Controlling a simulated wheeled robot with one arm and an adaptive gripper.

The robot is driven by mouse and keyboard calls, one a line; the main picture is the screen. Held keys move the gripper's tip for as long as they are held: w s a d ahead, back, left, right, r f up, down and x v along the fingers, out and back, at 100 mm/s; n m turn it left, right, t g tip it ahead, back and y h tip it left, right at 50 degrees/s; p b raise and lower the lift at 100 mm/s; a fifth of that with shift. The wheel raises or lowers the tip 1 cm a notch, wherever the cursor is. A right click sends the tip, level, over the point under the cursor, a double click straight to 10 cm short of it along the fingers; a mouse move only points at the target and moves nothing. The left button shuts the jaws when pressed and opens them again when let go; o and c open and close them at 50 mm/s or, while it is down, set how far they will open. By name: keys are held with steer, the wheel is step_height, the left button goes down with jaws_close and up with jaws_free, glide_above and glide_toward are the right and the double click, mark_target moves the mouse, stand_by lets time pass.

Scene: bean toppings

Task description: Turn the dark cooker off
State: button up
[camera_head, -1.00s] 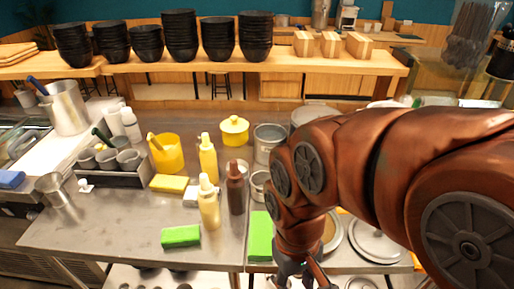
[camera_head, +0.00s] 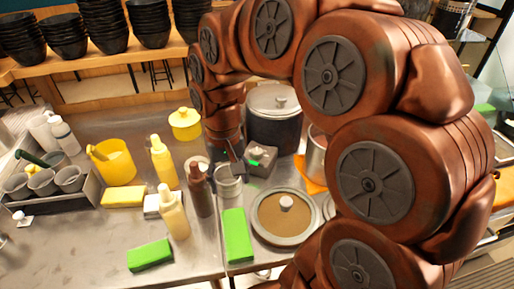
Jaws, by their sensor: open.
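The dark cooker (camera_head: 277,132) is a dark pot with a grey lid, standing behind the front items, right of centre. A small grey control box (camera_head: 262,153) with a knob on top and a glowing green light sits at its front left. My gripper (camera_head: 236,160) points down just left of the box, above a small metal pot (camera_head: 228,182). It is small in the picture and partly hidden by its own wrist. It is open, with nothing visible in it. I cannot tell whether a finger touches the box.
A brown sauce bottle (camera_head: 201,192) and yellow bottles stand left of my gripper, near a yellow pot (camera_head: 185,123). A round lidded pan (camera_head: 284,216) and green sponge (camera_head: 235,234) lie in front. A metal pot (camera_head: 316,152) stands right of the cooker.

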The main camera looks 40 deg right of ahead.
steer(key=w+d+f+m, duration=0.2)
steer(key=w+d+m, duration=0.2)
steer(key=w+d, duration=0.55)
steer(key=m, duration=0.3)
glide_above(257, 150)
step_height(257, 150, down, 2)
steer(key=shift+a+f+t, duration=0.15)
steer(key=shift+f+t, duration=0.05)
steer(key=shift+t, duration=0.2)
steer(key=shift+f+p, duration=0.3)
steer(key=shift+f, duration=0.15)
steer(key=shift+f+p, duration=1.05)
steer(key=shift+f, duration=2.4)
steer(key=shift+c, duration=0.2)
steer(key=c, duration=1.1)
